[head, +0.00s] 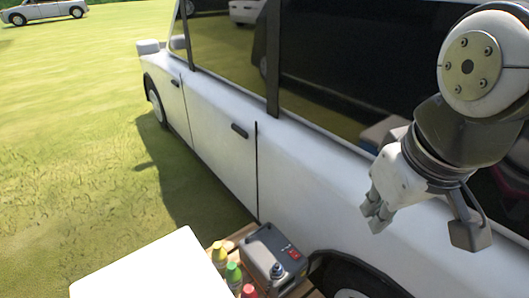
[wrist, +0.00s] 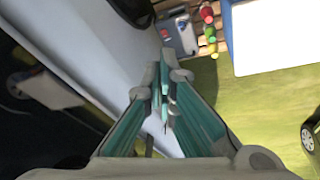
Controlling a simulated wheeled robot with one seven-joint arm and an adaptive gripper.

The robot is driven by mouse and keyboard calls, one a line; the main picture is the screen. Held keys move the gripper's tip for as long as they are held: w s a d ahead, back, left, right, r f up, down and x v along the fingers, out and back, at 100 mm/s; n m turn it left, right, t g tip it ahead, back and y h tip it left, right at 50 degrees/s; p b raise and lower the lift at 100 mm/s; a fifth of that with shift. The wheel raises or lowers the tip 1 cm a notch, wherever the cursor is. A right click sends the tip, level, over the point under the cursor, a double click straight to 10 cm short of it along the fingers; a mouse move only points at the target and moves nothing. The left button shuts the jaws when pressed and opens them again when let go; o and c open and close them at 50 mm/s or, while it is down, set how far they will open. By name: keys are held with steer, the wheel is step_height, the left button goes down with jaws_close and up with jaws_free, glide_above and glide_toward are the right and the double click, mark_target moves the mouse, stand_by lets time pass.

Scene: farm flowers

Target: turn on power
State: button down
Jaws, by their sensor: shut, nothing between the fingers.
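A grey power box (head: 275,262) with a red switch (head: 293,254) and a dark round knob (head: 277,270) on its top sits on a wooden slatted surface (head: 233,238) beside the white car. In the wrist view the box (wrist: 181,38) lies beyond my fingertips, near the top. My gripper (head: 374,216) is shut and empty, in the air above and to the right of the box in the head view. Its closed fingers (wrist: 165,78) show in the wrist view, apart from the box. I cannot tell the switch's position.
Yellow (head: 218,256), green (head: 233,277) and red (head: 249,292) bottles stand just left of the box. A white flat panel (head: 150,272) is left of them. The white car (head: 215,145) stands close behind the box. Open grass lies to the left.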

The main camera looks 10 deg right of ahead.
steer(key=w+f+n+g+h+b, duration=0.1)
steer(key=w+f+n+g+b, duration=0.1)
steer(key=w+f+n+b, duration=0.45)
steer(key=n+g+b, duration=0.3)
steer(key=n+b, duration=0.8)
steer(key=n, duration=0.5)
glide_above(298, 257)
steer(key=w+a, duration=0.1)
steer(key=w, duration=0.1)
step_height(298, 257, down, 34)
steer(key=shift+f+y, duration=0.15)
steer(key=shift+y, duration=0.25)
steer(key=f+b, duration=0.1)
steer(key=f, duration=0.3)
steer(key=s+f+b, duration=0.1)
steer(key=f+b, duration=0.1)
steer(key=f, duration=0.3)
steer(key=f+b, duration=0.1)
steer(key=f, duration=0.3)
steer(key=shift+s+d+f, duration=0.15)
steer(key=shift+s+d, duration=0.05)
steer(key=shift+d, duration=0.15)
steer(key=shift+f+b, duration=0.35)
steer(key=shift+s+d, duration=0.1)
